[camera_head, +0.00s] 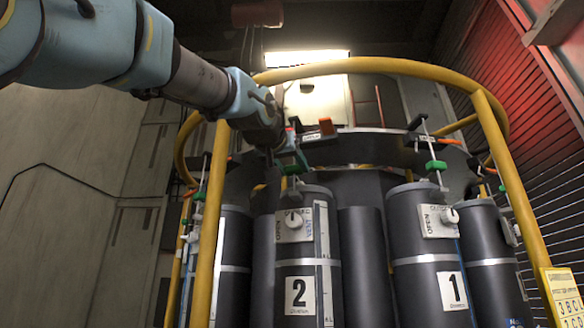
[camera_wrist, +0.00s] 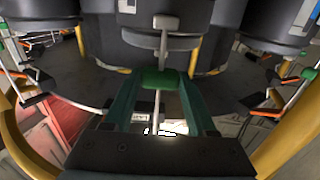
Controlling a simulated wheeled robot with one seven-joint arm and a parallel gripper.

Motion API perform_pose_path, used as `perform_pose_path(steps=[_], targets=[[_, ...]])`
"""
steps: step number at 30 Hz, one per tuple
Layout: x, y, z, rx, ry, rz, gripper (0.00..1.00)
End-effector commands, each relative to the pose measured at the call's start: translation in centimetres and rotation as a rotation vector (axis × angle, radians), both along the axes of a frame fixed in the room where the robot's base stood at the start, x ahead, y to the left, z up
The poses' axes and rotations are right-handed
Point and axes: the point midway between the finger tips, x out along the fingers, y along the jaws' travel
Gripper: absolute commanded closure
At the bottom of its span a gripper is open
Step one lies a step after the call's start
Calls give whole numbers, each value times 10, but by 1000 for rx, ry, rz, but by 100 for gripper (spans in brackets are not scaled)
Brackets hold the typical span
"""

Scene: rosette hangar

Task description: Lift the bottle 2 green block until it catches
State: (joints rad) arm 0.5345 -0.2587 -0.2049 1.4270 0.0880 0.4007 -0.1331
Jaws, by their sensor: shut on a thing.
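Bottle 2 (camera_head: 300,262) is a dark upright cylinder with a "2" label and a white OPEN/CLOSED valve panel (camera_head: 293,225). Its green block (camera_head: 293,169) sits on a thin rod above the bottle top, partly hidden by my gripper in the head view. In the wrist view the green block (camera_wrist: 160,80) lies between the tips of my gripper (camera_wrist: 160,92), whose two green fingers are shut on it. The pale rod (camera_wrist: 157,108) runs through the block. Whether the block has caught cannot be told.
Bottle 1 (camera_head: 430,262) stands to the right with its own green block (camera_head: 436,165). A yellow rail ring (camera_head: 365,66) with posts surrounds the bottles. A dark plate (camera_head: 350,146) with orange-red levers (camera_head: 326,127) lies behind my gripper.

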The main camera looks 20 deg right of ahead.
Motion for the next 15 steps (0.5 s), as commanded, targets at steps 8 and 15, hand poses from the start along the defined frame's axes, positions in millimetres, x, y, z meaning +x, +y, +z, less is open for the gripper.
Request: perform_pose_path(steps=[8,15], targets=[[0,0,0,0,0,0,100],[0,0,8,0,0,0,100]])
